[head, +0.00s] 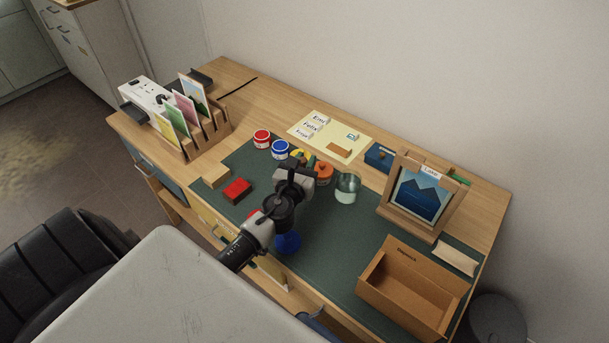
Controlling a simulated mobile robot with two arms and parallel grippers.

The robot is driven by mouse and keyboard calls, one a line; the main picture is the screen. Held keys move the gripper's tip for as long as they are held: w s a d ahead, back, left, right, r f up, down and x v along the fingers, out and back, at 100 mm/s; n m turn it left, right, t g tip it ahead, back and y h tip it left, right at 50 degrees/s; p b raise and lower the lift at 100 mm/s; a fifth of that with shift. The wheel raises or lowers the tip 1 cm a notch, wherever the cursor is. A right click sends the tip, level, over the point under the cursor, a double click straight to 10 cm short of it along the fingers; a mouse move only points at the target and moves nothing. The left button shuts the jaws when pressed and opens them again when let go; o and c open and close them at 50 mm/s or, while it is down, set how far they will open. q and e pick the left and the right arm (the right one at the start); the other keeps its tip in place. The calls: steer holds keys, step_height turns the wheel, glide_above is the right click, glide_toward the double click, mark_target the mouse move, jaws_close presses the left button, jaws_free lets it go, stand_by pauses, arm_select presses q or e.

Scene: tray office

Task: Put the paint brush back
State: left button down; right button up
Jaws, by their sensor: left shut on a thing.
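My left gripper (297,177) is over the green mat (325,229), just in front of the row of paint jars. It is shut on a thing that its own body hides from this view. I cannot make out a paint brush anywhere on the desk. A clear glass jar (347,187) stands to the right of the gripper, with no brush visible in it. The jars are red (262,139), blue (280,150), yellow (298,155) and orange (323,173); the gripper partly covers the last two. My right gripper is out of view.
An open cardboard box (413,286) and a framed picture (424,196) are at the right. A red block (237,190) and a tan block (216,176) lie left of the gripper. A wooden card rack (206,135) stands far left.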

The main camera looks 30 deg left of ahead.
arm_select(q)
step_height(320, 180, down, 4)
steer(key=b, duration=0.2)
steer(key=shift+a+f+b, duration=0.1)
steer(key=shift+b, duration=0.25)
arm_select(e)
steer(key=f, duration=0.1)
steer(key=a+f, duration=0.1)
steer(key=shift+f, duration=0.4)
arm_select(q)
steer(key=c, duration=1.4)
jaws_free()
steer(key=shift+f, duration=0.1)
steer(key=o, duration=0.4)
steer(key=shift+o, duration=0.2)
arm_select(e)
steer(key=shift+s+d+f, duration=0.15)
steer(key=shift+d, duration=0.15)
